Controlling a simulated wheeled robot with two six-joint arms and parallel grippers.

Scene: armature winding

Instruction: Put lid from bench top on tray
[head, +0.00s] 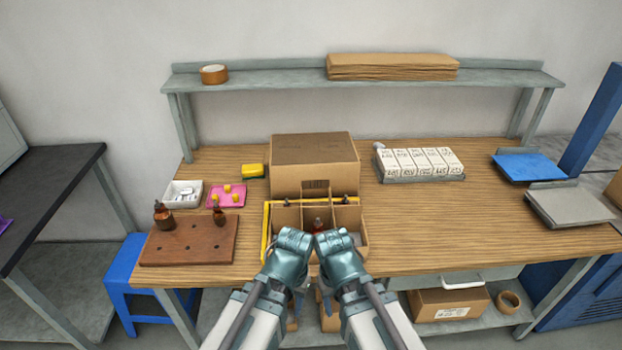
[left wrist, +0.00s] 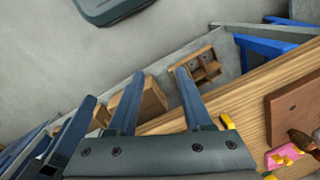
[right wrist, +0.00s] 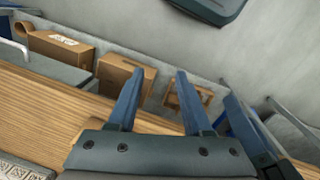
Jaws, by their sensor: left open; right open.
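Small yellow lid-like pieces (head: 227,189) lie on a pink tray (head: 240,203) at the left of the bench; they also show in the left wrist view (left wrist: 284,158). A white tray (head: 183,193) with small pale items stands beside it. A small whitish round piece (head: 379,147) lies at the back; I cannot tell which piece is the lid. My left gripper (left wrist: 160,73) and right gripper (right wrist: 160,72) are open and empty, side by side at the bench's front edge. Their fingers are mostly hidden in the head view.
A divided carton (head: 349,218) is just beyond my grippers, with a closed carton (head: 314,165) behind. A brown holed board (head: 190,250) with amber bottles (head: 163,214) is left. White cartons (head: 420,162) stand back right. The right front bench top (head: 450,225) is clear.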

